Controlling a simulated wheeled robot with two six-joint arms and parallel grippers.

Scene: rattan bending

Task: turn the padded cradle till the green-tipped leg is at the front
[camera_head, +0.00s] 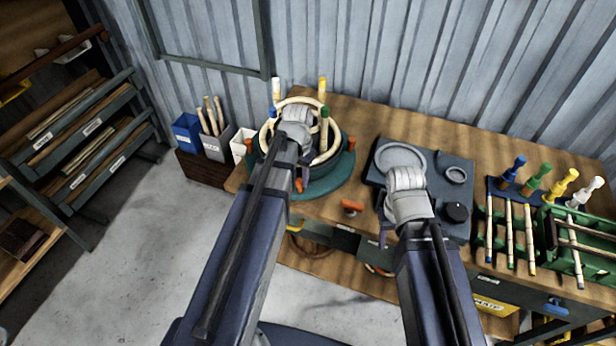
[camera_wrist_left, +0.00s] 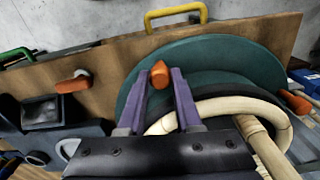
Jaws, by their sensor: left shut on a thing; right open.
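The padded cradle (camera_head: 343,168) is a round teal turntable at the back left of the bench, with a pale rattan ring (camera_head: 335,150) and upright legs. The green-tipped leg (camera_head: 324,122) stands on its right side. The blue-tipped leg (camera_head: 271,113) is at the left, with white-tipped (camera_head: 276,90) and yellow-tipped (camera_head: 322,90) legs towards the back. My left gripper (camera_head: 299,180) is shut on an orange knob at the rim; the left wrist view shows the knob (camera_wrist_left: 159,74) between the fingers (camera_wrist_left: 160,90). My right gripper (camera_head: 384,237) is open over the bench, mostly hidden by its wrist.
A dark fixture (camera_head: 455,196) with round dishes stands right of the cradle. An orange handle (camera_head: 352,207) is at the bench front. Coloured pegs (camera_head: 538,178) and a green rack (camera_head: 570,262) are further right. Bins (camera_head: 187,134) stand left of the bench.

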